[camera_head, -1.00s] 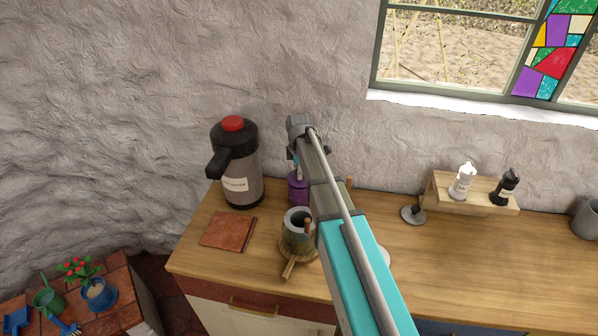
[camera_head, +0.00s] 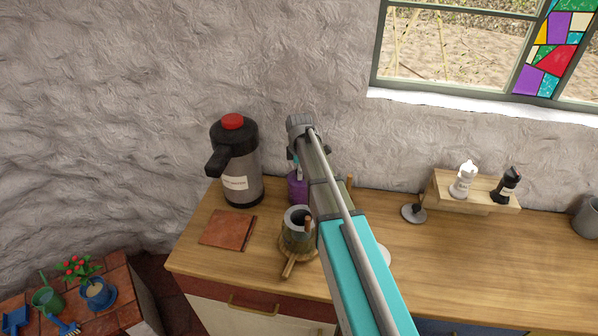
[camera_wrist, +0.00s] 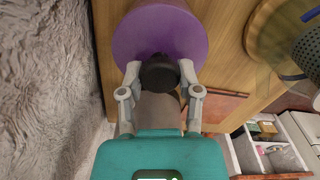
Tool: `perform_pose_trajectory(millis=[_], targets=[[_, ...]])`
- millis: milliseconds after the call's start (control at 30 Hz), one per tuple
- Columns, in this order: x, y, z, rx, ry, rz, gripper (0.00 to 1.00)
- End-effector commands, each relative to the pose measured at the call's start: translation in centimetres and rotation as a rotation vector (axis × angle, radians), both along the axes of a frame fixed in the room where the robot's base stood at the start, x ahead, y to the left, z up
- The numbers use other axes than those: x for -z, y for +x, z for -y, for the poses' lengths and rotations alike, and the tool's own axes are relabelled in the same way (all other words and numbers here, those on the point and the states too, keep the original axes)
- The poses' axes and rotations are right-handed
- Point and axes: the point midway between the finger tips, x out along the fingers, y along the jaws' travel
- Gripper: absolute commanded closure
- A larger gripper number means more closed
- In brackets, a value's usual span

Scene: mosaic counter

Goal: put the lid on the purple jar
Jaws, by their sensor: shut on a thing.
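The purple jar (camera_head: 297,188) stands on the wooden counter, right of the flask, partly hidden behind my arm. My gripper (camera_head: 297,168) points down just above it. In the wrist view my gripper (camera_wrist: 160,80) is shut on the dark round knob (camera_wrist: 160,72) of the lid. The lid (camera_wrist: 155,28) looks like a broad purple disc, and it covers the view of what is under it. I cannot tell whether the lid rests on the jar or is held slightly above it.
A tall flask with a red top (camera_head: 237,165) stands close left of the jar. A grey pot (camera_head: 297,228) is in front, and a red-brown board (camera_head: 228,230) lies at left. A grey disc with a dark knob (camera_head: 413,212) lies right of my arm.

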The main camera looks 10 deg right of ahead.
Motion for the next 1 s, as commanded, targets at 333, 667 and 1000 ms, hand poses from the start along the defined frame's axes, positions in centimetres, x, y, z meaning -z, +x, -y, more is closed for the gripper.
perform_pose_trajectory(millis=[333,667,1000], targets=[[0.15,0.00,0.03,0.000,0.000,0.000,1.00],[0.15,0.00,0.05,0.001,0.000,0.000,0.20],[0.15,-0.01,0.07,0.001,0.000,0.000,0.13]])
